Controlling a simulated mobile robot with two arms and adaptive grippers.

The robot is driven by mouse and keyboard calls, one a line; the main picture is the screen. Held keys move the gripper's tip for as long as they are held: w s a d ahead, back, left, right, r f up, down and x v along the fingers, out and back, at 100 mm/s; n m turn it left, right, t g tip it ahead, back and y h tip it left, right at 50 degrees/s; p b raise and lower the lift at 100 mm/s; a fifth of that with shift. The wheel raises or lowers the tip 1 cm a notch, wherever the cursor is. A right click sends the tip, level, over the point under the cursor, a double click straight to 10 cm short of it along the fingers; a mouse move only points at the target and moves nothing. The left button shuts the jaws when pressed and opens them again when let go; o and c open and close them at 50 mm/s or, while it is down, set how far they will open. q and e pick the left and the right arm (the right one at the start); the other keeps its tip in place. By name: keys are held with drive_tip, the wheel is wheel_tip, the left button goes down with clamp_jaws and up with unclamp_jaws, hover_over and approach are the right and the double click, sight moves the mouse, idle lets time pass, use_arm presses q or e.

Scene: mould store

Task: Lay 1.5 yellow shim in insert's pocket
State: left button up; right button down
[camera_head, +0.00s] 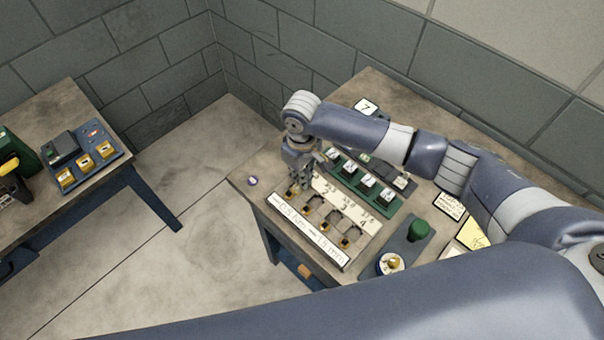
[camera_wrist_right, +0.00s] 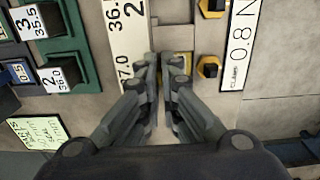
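My right gripper (camera_head: 292,186) points down at the far left end of the insert board (camera_head: 372,229), over its end pocket. In the right wrist view its fingers (camera_wrist_right: 162,65) are nearly together, with a narrow yellow piece (camera_wrist_right: 161,84) between them, apparently the yellow shim. The fingers hide most of it, and its thickness mark cannot be read. I cannot tell whether it touches the pocket floor. The neighbouring pockets (camera_head: 333,217) are grey, with orange-yellow hex knobs beside them. My left gripper is not in view.
A purple round thing (camera_head: 252,181) lies near the left edge. A blue tray (camera_head: 75,153) with yellow pieces lies on the left table.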

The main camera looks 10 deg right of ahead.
drive_tip(key=shift+r+p, duration=0.15)
drive_tip(key=shift+p, duration=0.45)
idle(0.6)
drive_tip(key=shift+f, duration=0.3)
idle(0.4)
drive_tip(key=shift+r+p, duration=0.3)
drive_tip(key=shift+p, duration=0.35)
drive_tip(key=shift+p, duration=0.4)
idle(0.7)
drive_tip(key=c, duration=1.7)
unclamp_jaws()
drive_tip(key=o, duration=0.4)
